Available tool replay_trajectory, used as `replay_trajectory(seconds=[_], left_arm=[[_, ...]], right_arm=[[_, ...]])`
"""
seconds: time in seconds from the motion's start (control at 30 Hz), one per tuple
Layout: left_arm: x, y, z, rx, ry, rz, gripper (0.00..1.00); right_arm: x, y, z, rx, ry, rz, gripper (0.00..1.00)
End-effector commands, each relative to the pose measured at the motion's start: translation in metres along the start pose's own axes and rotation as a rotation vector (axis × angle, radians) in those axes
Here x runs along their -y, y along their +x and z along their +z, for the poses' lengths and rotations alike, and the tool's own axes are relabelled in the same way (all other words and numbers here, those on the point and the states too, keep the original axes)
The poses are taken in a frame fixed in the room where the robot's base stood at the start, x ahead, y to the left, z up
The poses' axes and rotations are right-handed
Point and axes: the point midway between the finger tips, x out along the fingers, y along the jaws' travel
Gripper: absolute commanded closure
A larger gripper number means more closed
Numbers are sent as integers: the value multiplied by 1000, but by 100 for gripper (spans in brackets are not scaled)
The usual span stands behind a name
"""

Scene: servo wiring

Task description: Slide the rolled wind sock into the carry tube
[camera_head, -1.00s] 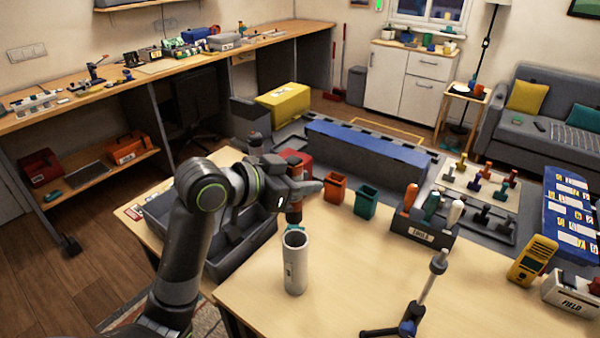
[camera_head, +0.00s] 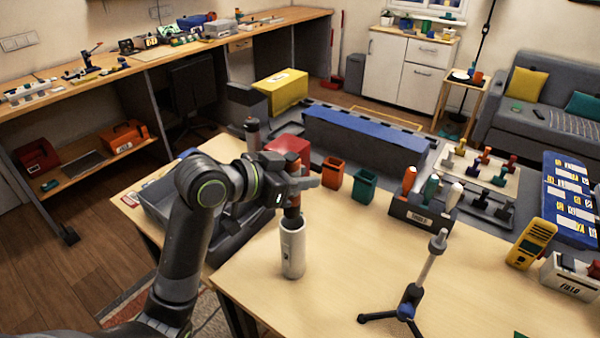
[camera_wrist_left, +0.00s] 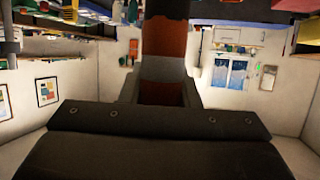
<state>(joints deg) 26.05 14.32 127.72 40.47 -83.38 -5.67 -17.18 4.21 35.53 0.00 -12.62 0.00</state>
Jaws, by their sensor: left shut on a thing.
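The white carry tube (camera_head: 292,252) stands upright on the light wooden table in the head view. My left gripper (camera_head: 300,184) is above it, shut on the rolled wind sock (camera_head: 292,213), a dark roll with orange-red bands. The roll hangs roughly upright, and its lower end is at the tube's mouth. I cannot tell how far it reaches inside. In the left wrist view, the roll (camera_wrist_left: 165,42) stands between the fingers (camera_wrist_left: 165,88), orange and dark; the tube is out of that view. My right gripper is not in view.
A small tripod stand (camera_head: 408,300) is right of the tube. An orange cup (camera_head: 333,172), a green cup (camera_head: 364,185) and a rack of handled tools (camera_head: 421,212) are behind. A grey tray (camera_head: 165,200) is on the left. The table front is clear.

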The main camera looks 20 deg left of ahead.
Motion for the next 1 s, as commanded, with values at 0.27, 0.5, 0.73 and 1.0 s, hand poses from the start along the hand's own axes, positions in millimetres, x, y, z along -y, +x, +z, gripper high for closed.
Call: replay_trajectory(seconds=[0.27,0.5,0.73,1.0], left_arm=[[0,7,18,0,-2,0,93],[0,13,31,0,-1,0,93],[0,18,44,1,-2,0,93],[0,24,59,0,-1,0,93]], right_arm=[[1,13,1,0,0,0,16],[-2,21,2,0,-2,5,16],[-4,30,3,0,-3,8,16],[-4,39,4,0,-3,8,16]])
